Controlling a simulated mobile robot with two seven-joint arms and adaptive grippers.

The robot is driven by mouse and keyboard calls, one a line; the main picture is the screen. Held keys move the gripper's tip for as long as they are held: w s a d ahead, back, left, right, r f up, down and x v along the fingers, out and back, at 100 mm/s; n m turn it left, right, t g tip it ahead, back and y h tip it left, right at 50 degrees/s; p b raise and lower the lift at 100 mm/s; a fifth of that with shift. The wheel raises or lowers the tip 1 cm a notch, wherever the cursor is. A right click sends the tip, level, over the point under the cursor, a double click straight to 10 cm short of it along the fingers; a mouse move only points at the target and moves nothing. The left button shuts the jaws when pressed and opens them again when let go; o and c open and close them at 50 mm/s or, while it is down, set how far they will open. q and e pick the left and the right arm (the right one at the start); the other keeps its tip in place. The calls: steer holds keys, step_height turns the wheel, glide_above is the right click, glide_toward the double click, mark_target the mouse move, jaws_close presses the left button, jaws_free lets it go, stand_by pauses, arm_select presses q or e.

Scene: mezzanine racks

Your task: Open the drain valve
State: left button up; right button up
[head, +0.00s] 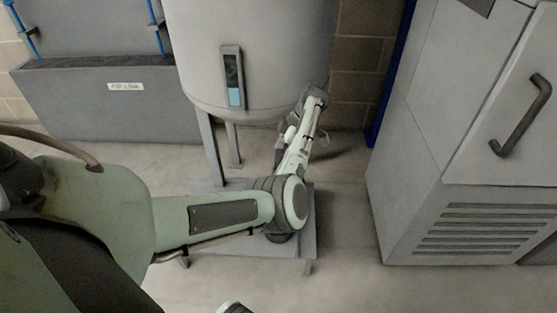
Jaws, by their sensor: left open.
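The drain valve cannot be made out. The underside of the grey tank (250,50), where my left arm reaches, is partly covered by that arm. My left gripper (285,138) is small in the picture, just below the tank's lower right edge and beside my forearm. It is open, and I see nothing held in it. Its fingertips are hard to make out, and I cannot tell whether they touch anything. My right gripper is not in view.
The tank stands on legs over a low grey platform (225,245) and carries a gauge panel (233,78). A grey cabinet (420,150) with a dark handle (522,118) stands at right. A labelled grey bin (80,105) stands at left. Floor is clear between platform and cabinet.

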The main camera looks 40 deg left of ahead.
arm_select(q)
steer(key=v, duration=1.1)
steer(key=shift+d+r, duration=0.2)
steer(key=shift+r, duration=0.15)
